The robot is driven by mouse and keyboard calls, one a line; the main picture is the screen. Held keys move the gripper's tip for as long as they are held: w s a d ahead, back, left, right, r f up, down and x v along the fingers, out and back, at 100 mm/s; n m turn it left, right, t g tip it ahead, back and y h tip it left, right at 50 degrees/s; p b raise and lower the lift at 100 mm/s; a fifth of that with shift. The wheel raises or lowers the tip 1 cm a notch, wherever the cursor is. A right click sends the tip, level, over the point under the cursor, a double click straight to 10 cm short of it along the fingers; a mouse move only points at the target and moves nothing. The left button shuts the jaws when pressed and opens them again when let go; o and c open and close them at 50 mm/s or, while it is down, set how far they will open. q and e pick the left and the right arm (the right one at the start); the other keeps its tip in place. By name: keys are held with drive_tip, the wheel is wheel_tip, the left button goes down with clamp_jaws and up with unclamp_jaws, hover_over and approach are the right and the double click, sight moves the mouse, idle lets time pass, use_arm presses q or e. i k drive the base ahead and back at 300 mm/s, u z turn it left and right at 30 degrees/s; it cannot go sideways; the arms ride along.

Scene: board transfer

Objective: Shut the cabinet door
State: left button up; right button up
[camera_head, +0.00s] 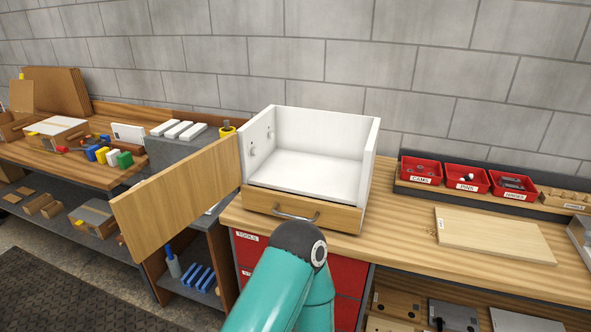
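The white open-topped cabinet (318,140) stands on the wooden workbench in the middle of the camera_head view. Its wooden door (180,197) stands wide open, swung out to the left from the cabinet's left front edge and hanging past the bench edge. The inside of the cabinet looks empty. A wooden front panel (335,215) with a metal handle (296,215) runs along its base. A teal arm of mine with a dark joint rises from the bottom, in front of the cabinet. Neither of my grippers shows.
Red bins (420,171) stand in a row at the right. A light board (494,234) lies on the right bench top (400,250). Several white blocks (178,129) and coloured clamps lie at the left. Red drawers (250,252) sit below the cabinet.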

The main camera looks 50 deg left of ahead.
sight(148, 215)
drive_tip(key=z, duration=0.95)
drive_tip(key=i, duration=0.1)
drive_tip(key=u, duration=2.35)
drive_tip(key=i, duration=0.55)
drive_tip(key=z, duration=0.1)
drive_tip(key=k, duration=0.6)
drive_tip(key=u, duration=0.1)
